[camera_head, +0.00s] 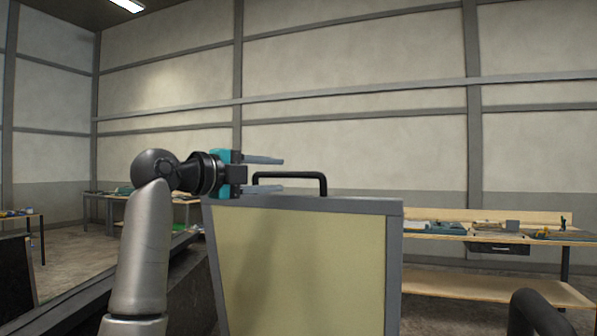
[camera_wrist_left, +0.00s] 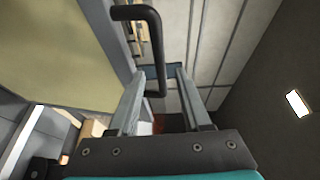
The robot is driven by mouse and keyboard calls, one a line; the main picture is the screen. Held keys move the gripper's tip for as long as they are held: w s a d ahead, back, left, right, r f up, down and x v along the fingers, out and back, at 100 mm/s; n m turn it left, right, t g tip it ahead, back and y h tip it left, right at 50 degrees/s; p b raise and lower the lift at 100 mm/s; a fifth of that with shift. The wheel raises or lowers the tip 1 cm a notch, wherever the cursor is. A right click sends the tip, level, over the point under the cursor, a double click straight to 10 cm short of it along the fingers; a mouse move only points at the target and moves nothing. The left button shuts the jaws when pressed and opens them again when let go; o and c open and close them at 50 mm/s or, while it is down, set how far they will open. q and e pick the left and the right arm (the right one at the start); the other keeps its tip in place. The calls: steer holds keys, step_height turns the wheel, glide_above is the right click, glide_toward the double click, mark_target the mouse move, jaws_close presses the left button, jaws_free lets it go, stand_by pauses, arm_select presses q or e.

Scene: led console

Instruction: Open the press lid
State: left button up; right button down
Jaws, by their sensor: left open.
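The press lid (camera_head: 300,265) stands raised, a pale yellow panel in a grey frame, facing the head camera. Its black handle (camera_head: 300,175) sits on the top edge. My left gripper (camera_head: 283,174) is open at the handle's left end, fingers pointing right, one above and one below the level of the handle's bar. In the left wrist view, the handle (camera_wrist_left: 152,50) reaches down between the two open fingers (camera_wrist_left: 160,72), and the lid panel (camera_wrist_left: 55,50) fills the upper left. No finger is seen closed on the handle. My right gripper is not in view.
A wooden workbench (camera_head: 500,285) with several small items stands behind the lid at right. More benches (camera_head: 180,203) stand at the back left. The space above the handle is clear up to the far wall.

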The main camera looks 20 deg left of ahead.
mark_target(298, 175)
arm_select(q)
steer(key=p+x, duration=0.1)
steer(key=x, duration=0.6)
steer(key=shift+w+d+p, duration=0.1)
steer(key=shift+w+p, duration=0.2)
steer(key=shift+w, duration=0.05)
steer(key=shift+c, duration=0.3)
jaws_close()
stand_by(0.8)
